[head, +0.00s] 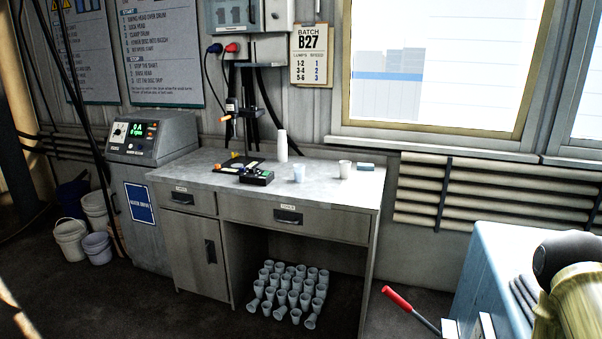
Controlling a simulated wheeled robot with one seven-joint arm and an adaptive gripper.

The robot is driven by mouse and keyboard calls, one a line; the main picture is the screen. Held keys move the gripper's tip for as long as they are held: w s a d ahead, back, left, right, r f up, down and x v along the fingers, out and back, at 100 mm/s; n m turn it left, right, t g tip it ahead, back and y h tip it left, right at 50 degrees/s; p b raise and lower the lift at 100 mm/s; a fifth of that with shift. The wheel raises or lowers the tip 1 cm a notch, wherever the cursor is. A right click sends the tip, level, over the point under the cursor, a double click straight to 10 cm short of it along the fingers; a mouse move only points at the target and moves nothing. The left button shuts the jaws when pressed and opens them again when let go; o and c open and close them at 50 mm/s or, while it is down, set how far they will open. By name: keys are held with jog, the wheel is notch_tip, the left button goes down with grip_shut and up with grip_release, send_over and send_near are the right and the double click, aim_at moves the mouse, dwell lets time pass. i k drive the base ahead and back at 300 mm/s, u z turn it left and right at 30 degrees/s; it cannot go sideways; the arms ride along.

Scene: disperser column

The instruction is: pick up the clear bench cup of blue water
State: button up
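A small pale-blue, translucent-looking cup (299,173) stands upright on the grey bench top (215,181), near the middle of its right half. It matches the clear cup of blue water, but it is too small to make out the water level. A whitish-grey cup (345,169) stands apart from it to the right. A tall white stack, probably of nested cups (282,146), stands behind it to the left. My gripper is not seen in the head view.
A stand (249,115) and a small black control box (257,177) are left of the cup. A small teal block (366,166) lies at the right. Several cups (290,287) fill the floor under the bench. A red-handled lever (397,298) and blue cabinet (480,262) are lower right.

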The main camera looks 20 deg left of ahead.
aim_at(299, 173)
jog(key=u, duration=1.85)
jog(key=i, duration=2.95)
jog(key=z, duration=0.7)
